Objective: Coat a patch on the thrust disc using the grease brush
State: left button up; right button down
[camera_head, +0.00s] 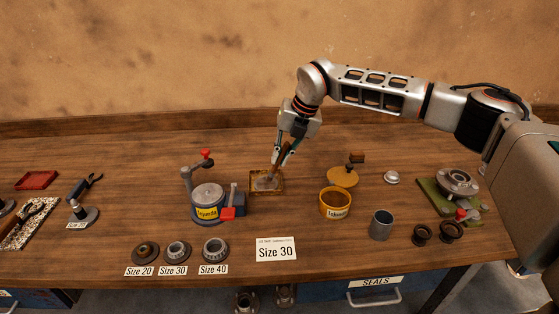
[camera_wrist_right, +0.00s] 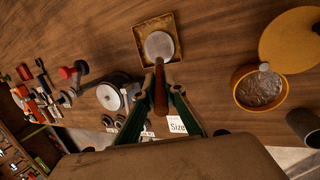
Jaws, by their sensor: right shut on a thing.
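The thrust disc appears to be the round grey disc (camera_wrist_right: 159,45) in a square brownish-yellow tray (camera_wrist_right: 139,33); the tray (camera_head: 252,190) also shows mid-table in the head view. My right gripper (camera_head: 281,157) is above the tray, pointing down. It is shut on the brown handle of the grease brush (camera_wrist_right: 160,92). The brush points at the near edge of the disc in the right wrist view. I cannot tell whether its tip touches the disc. The open yellow grease tub (camera_head: 336,207) stands to the right of the tray. My left gripper is not in view.
The tub's yellow lid (camera_head: 342,178) lies behind it. A grey lever device (camera_head: 207,197) stands left of the tray. A grey cup (camera_head: 381,225), black rings and a green-based fixture (camera_head: 435,196) are at right. Bearings and size labels line the front. Bare wood lies behind the tray.

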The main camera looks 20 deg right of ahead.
notch_tip(320, 180, up, 3)
jog(key=shift+f, duration=0.15)
jog(key=shift+r, duration=1.15)
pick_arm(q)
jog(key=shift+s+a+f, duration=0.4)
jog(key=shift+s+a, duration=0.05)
pick_arm(e)
jog(key=shift+r, duration=0.1)
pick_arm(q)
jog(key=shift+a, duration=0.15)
pick_arm(e)
jog(key=shift+a, duration=0.1)
